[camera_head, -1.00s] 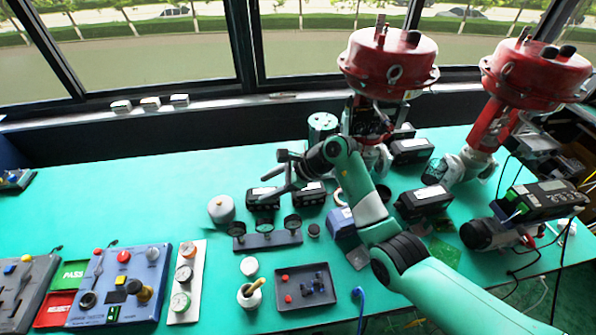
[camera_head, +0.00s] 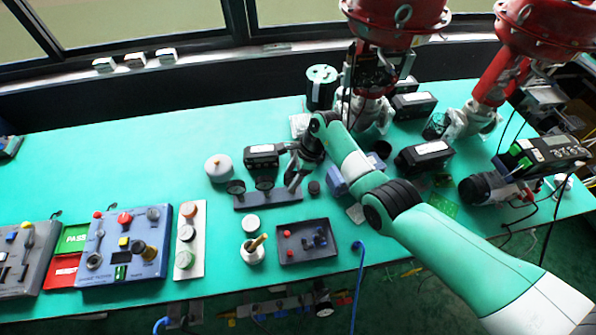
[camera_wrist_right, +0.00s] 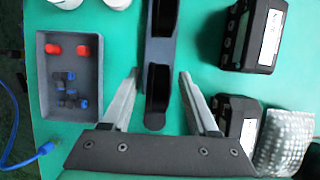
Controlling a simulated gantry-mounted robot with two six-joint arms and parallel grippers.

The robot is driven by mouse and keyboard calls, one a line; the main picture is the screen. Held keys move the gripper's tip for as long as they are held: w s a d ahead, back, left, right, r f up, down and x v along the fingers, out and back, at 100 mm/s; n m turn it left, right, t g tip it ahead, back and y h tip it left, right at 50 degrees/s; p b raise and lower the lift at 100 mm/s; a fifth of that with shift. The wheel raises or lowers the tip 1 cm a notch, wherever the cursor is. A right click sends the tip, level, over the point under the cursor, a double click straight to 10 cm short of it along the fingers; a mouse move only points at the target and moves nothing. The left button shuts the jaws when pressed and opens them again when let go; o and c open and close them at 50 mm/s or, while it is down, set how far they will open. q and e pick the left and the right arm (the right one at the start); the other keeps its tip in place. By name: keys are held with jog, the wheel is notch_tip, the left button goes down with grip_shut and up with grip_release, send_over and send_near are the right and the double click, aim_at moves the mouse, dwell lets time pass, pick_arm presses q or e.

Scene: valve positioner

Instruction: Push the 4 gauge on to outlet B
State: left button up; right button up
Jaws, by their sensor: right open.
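A dark rack (camera_head: 268,200) holds a row of black round gauges, among them a left one (camera_head: 236,187) and a middle one (camera_head: 264,183). My right gripper (camera_head: 292,184) is open at the rack's right end and hides the gauge there. In the right wrist view, the open right gripper (camera_wrist_right: 158,75) has its fingers on either side of the end gauge (camera_wrist_right: 157,88). A gap shows on both sides. The gauge's number cannot be read. Outlet B cannot be made out; black positioner boxes (camera_head: 423,156) stand to the right. My left gripper is out of view.
A dark tray (camera_head: 328,254) with red and blue fittings and a pot (camera_head: 252,249) stand in front of the rack. A round grey pot (camera_head: 219,167) is left of it. A control panel (camera_head: 124,246) sits farther left. The table's back left is clear.

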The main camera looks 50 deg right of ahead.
jog(key=shift+x, duration=0.95)
jog(key=shift+r, duration=0.1)
grip_shut()
dwell(1.1)
